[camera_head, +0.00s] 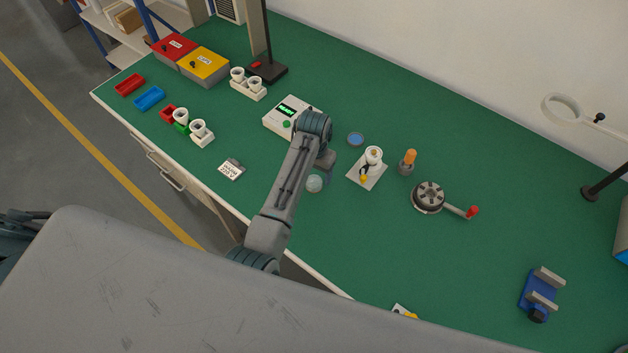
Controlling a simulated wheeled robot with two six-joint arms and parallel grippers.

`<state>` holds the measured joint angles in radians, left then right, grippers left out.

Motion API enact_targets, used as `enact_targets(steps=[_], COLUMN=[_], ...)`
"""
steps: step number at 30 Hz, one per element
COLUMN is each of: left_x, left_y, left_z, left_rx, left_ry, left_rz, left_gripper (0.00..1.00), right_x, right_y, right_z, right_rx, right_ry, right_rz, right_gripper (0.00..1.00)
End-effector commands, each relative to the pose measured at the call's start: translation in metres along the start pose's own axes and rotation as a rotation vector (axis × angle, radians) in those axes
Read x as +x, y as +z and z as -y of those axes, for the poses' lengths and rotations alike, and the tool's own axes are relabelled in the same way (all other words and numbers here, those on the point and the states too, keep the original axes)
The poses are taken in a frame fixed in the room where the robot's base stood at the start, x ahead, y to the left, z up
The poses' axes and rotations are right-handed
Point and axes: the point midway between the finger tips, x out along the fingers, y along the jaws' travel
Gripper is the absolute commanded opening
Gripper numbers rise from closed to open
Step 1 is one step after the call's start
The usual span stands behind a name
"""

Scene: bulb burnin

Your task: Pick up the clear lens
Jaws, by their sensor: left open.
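The clear lens (314,184) looks like a small pale, see-through round piece on the green bench top, just right of my left forearm. My left gripper (324,172) points down above it, close to its far side. The gripper is open, but its fingers are small and partly hidden by my wrist. I cannot tell whether they touch the lens. A blue round lens or dish (355,139) lies farther back to the right. My right gripper is not in view.
A tester box with a green display (283,119) stands behind my wrist. A bulb stand (373,160), an orange-topped piece (407,162) and a crank disc (428,197) stand to the right. White socket holders (201,133) are left.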

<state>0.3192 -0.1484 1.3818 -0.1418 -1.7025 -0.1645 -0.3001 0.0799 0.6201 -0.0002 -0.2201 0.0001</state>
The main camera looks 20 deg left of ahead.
Motion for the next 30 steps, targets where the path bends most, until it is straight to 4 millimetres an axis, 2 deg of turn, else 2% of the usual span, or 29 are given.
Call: enact_targets(steps=[6, 10, 20, 27, 30], left_x=[0.023, 0.04, 0.047, 0.046, 0.046], left_y=[-0.001, -0.001, -0.001, -0.001, -0.001], left_z=[-0.001, -0.001, -0.001, -0.001, -0.001], left_rx=[-0.001, -0.001, -0.001, -0.001, -0.001], left_ry=[0.0, 0.0, 0.0, 0.0, 0.0], left_rz=[0.005, 0.003, 0.0, 0.0, 0.0], left_gripper=[0.72, 0.72, 0.72, 0.25, 0.25], right_x=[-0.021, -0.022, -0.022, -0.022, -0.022], right_y=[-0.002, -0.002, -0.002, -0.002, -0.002], right_z=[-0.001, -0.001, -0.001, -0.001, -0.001], right_rx=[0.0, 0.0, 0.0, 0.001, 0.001], right_ry=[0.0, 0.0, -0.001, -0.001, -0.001], right_rz=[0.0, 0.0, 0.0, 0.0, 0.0], right_gripper=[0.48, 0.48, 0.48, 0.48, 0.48])
